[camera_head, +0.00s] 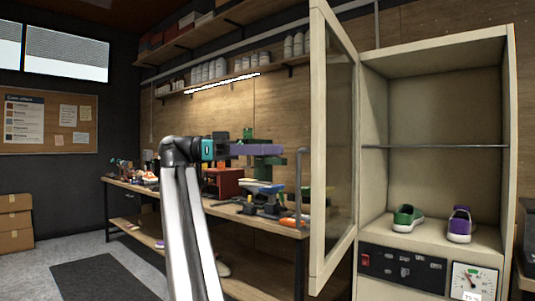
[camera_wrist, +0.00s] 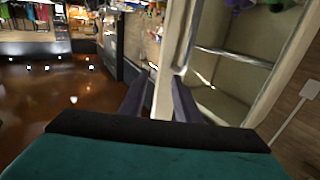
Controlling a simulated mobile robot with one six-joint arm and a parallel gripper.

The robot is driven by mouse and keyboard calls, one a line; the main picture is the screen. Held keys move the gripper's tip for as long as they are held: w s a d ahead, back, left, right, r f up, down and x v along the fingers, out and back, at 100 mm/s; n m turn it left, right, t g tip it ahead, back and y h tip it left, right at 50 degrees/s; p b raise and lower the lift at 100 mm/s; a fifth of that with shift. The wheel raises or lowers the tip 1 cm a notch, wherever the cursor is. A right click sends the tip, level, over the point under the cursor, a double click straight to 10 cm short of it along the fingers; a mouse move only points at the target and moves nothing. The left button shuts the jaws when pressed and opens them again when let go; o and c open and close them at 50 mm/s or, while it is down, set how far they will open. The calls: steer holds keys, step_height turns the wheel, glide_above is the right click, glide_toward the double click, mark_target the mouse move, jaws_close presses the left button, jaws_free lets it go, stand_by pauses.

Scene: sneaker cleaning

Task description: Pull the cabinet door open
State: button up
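The cream cabinet (camera_head: 430,50) stands at the right. Its glass-panelled door (camera_head: 318,110) stands wide open, swung out toward the camera. A grey vertical bar handle (camera_head: 298,190) is on the door's outer side. My gripper (camera_head: 284,151) is left of the door, close to the handle's upper end. In the wrist view, my gripper's two dark fingers (camera_wrist: 160,98) are apart, with the cream door edge (camera_wrist: 174,45) showing between and beyond them. I cannot tell whether they touch the door or handle.
A green shoe (camera_head: 407,217) and a purple shoe (camera_head: 460,224) sit inside the cabinet, above a control panel (camera_head: 402,268). A cluttered workbench (camera_head: 225,210) stands behind my arm. Open floor lies at the left, with a dark mat (camera_head: 105,277).

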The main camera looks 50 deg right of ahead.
steer(key=shift+s+a+r, duration=0.15)
steer(key=shift+s+a, duration=1.45)
